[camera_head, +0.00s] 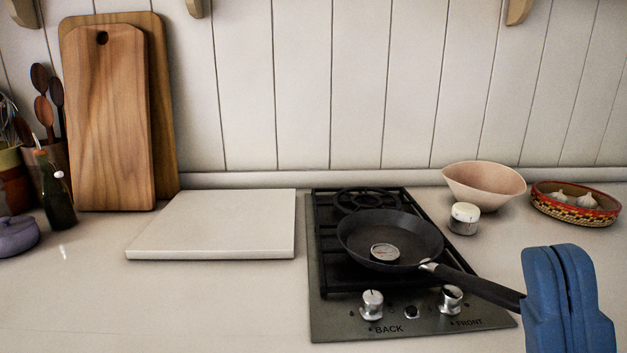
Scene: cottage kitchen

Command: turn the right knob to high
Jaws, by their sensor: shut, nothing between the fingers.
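The right knob (451,298) is a silver knob on the front panel of the cooktop (345,325), by the label FRONT. A dark mark shows near its top; I cannot tell its exact setting. The left knob (372,303) stands by the label BACK. My gripper (556,256), with blue fingers, is at the lower right, to the right of the right knob and apart from it in the picture. It is shut and holds nothing.
A black frying pan (400,228) with a round dial (384,253) in it sits on the cooktop. Its handle (475,284) passes close to the right knob toward my gripper. A white jar (464,218), pink bowl (484,184) and garlic basket (575,207) stand behind.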

